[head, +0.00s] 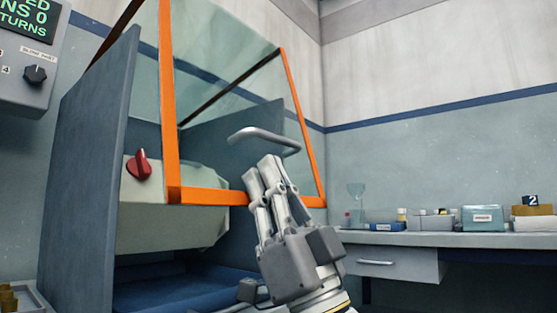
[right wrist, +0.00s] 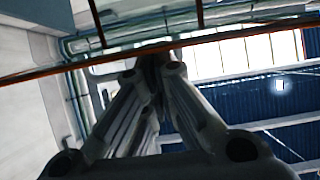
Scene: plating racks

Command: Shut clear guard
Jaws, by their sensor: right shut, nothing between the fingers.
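The clear guard (head: 225,75) has an orange frame and stands tilted out from a dark blue-grey booth, with an open gap below its lower edge. A grey bar handle (head: 264,136) sits at its front. My right gripper (head: 262,166) is shut and empty, pointing up just below the handle in the head view; I cannot tell whether it touches the handle or the guard. In the right wrist view the shut fingers (right wrist: 155,62) reach up towards a thin orange-brown frame bar (right wrist: 230,36) of the guard. My left gripper is not in view.
A red knob (head: 138,166) is on a pale housing inside the booth. The booth's side panel (head: 90,160) stands at left, beside a wall control box (head: 30,60). A bench (head: 450,240) with small boxes is at right.

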